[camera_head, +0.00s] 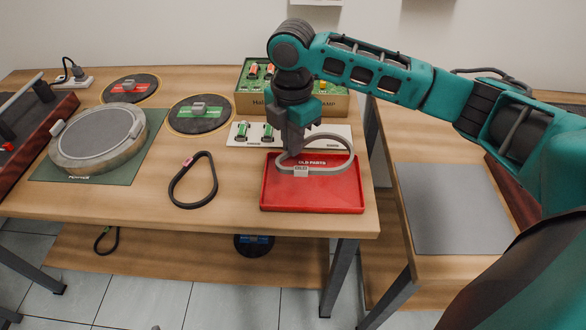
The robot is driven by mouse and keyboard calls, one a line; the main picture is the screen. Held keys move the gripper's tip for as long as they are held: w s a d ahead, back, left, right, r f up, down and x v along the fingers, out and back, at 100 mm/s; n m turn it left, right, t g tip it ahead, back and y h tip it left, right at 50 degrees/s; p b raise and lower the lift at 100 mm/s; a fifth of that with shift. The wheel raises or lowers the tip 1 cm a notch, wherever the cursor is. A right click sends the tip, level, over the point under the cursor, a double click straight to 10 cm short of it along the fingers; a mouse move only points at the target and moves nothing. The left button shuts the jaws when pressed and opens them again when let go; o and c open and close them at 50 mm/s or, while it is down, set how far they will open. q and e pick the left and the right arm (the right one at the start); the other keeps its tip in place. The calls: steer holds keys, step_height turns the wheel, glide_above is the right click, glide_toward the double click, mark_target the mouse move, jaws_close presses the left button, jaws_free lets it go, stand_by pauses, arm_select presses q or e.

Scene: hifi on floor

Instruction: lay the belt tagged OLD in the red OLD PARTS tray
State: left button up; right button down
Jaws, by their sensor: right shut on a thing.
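My right gripper (296,148) points down over the red OLD PARTS tray (335,200). It is shut on a grey looped belt (349,150) with a small white tag (301,171). The tag's lettering is too small to read surely. The belt spans the back part of the tray and reaches above its back edge; I cannot tell if it touches the tray. The front of the tray is bare. A black belt (213,184) with a pinkish tag (188,162) lies on the table left of the tray. My left gripper is out of view.
A white board with green parts (246,136) and a green box (339,104) stand behind the tray. At left is a turntable platter (97,135) on a green mat, with two dark discs (200,114) (130,88) behind. A grey mat (452,208) lies right.

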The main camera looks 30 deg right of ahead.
mark_target(292, 177)
step_height(292, 177, down, 8)
steer(key=shift+r+b, duration=0.25)
steer(key=shift+b, duration=0.25)
steer(key=shift+f, duration=0.1)
steer(key=c, duration=1.7)
jaws_free()
steer(key=shift+f, duration=0.1)
steer(key=shift+c, duration=0.2)
steer(key=o, duration=0.4)
steer(key=shift+o, duration=0.2)
